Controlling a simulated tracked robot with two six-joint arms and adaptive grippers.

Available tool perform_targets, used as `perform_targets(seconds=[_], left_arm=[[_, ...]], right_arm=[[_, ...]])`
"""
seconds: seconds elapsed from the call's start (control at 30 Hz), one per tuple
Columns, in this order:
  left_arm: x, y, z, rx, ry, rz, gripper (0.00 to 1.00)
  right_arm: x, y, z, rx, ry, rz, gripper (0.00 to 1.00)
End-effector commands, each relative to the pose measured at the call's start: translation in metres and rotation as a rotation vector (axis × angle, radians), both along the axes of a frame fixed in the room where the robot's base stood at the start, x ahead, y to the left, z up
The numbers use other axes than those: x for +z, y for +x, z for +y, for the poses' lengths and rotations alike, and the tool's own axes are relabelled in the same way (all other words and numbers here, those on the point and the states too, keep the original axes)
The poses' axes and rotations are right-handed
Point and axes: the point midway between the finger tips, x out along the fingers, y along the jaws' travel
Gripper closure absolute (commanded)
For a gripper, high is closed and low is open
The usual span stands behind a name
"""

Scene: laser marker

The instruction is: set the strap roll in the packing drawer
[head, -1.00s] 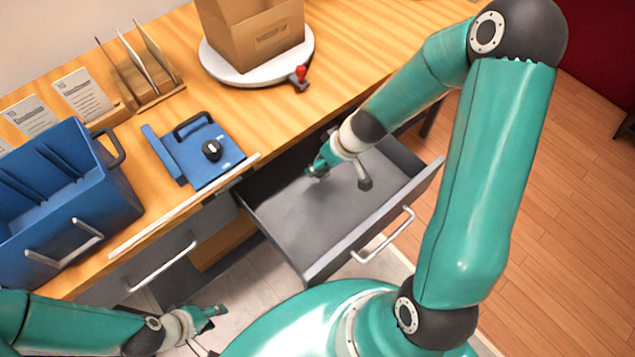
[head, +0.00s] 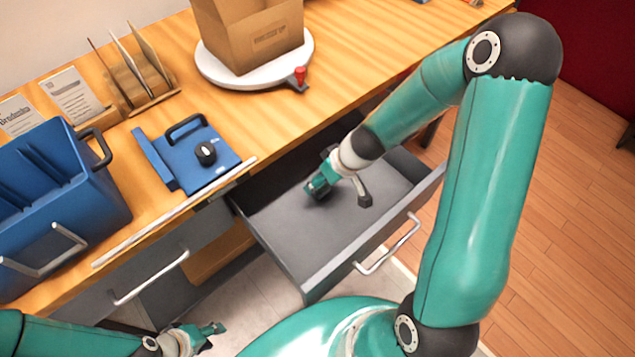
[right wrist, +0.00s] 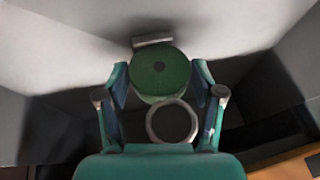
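A blue device (head: 192,152) with a black knob lies on the worktop behind the drawer. A blue bin (head: 62,200) stands left. A cardboard box (head: 250,40) rests on a white turntable (head: 215,72) at the back. The drawer's front wall and handle (head: 390,247) stick out.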

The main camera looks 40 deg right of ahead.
Motion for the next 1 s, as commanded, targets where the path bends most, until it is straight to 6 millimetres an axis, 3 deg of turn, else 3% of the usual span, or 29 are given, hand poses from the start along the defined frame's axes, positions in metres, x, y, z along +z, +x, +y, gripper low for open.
perform_targets(seconds=[0.47, 1.0], left_arm=[[0.006, 0.000, 0.000, 0.000, 0.000, 0.000, 0.60], [0.077, 0.000, 0.000, 0.000, 0.000, 0.000, 0.60]], right_arm=[[0.006, -0.001, -0.001, -0.001, -0.001, 0.000, 0.19], [0.092, -0.034, -0.020, -0.003, -0.001, -0.001, 0.19]])
